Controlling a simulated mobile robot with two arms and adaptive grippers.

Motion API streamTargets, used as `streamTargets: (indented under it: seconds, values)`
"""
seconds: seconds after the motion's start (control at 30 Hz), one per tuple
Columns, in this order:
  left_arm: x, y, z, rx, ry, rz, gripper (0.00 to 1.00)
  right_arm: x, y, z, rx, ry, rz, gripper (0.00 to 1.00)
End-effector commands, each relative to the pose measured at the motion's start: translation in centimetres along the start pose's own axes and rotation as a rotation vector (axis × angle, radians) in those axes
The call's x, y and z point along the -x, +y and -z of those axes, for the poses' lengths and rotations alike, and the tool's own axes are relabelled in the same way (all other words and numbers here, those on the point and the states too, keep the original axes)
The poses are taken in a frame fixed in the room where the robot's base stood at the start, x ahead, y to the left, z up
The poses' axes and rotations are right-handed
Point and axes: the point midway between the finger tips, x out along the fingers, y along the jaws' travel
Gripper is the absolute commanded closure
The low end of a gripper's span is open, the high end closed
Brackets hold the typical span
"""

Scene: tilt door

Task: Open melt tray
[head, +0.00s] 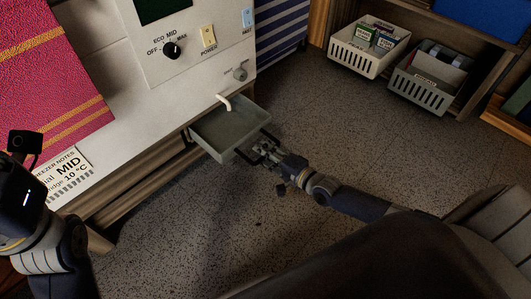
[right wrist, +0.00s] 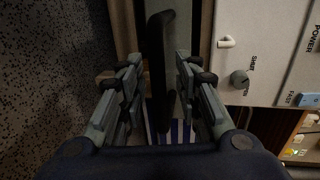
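The melt tray (head: 222,128) is a grey, shallow, open-topped tray. In the head view it juts out from the front of the white appliance, below a small pale spout (head: 225,102), and its inside looks empty. Its dark bar handle (head: 262,150) is on the tray's outer side. My right gripper (head: 262,156) is at this handle. In the right wrist view the handle (right wrist: 158,70) stands between the two fingers, with narrow gaps seeming to show on both sides. My left arm is at the left edge of the head view; its fingers do not show.
The appliance front carries a dial (head: 172,50), a power switch (head: 208,37) and a small grey knob (head: 240,73). A striped red cloth (head: 50,75) hangs at the left. Two bins, one white (head: 365,58) and one grey (head: 425,88), sit at the right. The speckled floor is clear.

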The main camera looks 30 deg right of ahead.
Motion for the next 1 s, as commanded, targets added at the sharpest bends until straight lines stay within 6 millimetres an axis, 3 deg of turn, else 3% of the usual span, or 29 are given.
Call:
streamTargets:
  seconds: [0.27, 0.7, 1.0]
  values:
    - [-0.1, 0.0, 0.0, -0.001, 0.002, 0.000, 1.00, 1.2, 0.2, 0.0, 0.000, -0.001, -0.003, 0.69]
    - [0.0, 0.0, 0.0, -0.001, 0.001, 0.000, 1.00, 8.7, 0.2, 0.0, 0.001, -0.001, -0.004, 0.69]
    - [0.0, 0.0, 0.0, -0.001, 0.001, 0.000, 1.00, 11.7, 0.1, 0.0, 0.000, 0.000, -0.002, 0.69]
